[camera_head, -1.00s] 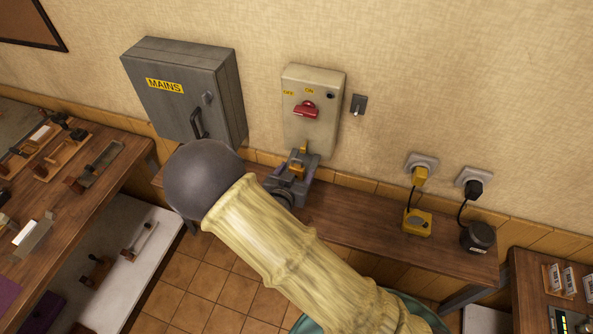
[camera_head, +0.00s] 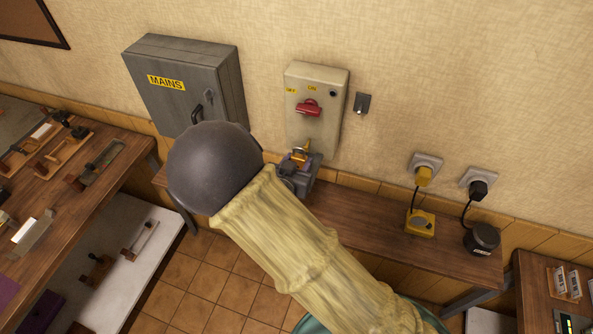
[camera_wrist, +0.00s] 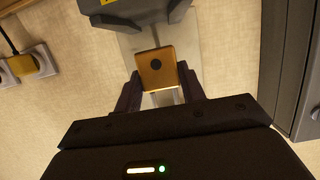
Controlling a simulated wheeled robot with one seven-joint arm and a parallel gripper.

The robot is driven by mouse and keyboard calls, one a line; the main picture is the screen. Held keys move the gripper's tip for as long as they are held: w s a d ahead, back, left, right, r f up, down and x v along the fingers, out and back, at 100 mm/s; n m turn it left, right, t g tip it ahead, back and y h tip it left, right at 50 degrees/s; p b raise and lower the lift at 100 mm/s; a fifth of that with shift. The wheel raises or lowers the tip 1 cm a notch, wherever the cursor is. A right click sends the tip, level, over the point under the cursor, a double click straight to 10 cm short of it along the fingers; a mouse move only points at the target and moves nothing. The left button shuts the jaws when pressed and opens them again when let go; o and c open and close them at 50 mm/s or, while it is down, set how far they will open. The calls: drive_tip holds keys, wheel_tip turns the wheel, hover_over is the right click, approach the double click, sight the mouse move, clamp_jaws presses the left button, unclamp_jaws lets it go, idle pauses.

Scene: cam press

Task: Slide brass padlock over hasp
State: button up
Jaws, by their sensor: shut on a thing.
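The brass padlock (camera_wrist: 157,68) is between the two dark fingers of my gripper (camera_wrist: 158,88) in the wrist view, its flat face with a dark round spot toward the camera. My gripper is shut on it. In the head view the padlock (camera_head: 300,155) shows small in my gripper (camera_head: 299,167), in front of the lower part of the beige switch box (camera_head: 330,128). The box has a red handle (camera_head: 308,107). I cannot make out the hasp for certain, nor whether the padlock touches it.
The grey MAINS cabinet (camera_head: 225,75) stands left of the switch box. A small grey wall fitting (camera_head: 362,103) is to its right. Farther right are a yellow plug (camera_head: 424,176) and a black plug (camera_head: 478,190), above a wooden bench (camera_head: 370,235).

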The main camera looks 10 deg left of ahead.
sight(298, 147)
wheel_tip(298, 147, up, 6)
drive_tip(key=b, duration=0.1)
drive_tip(key=shift+r, duration=0.15)
idle(0.8)
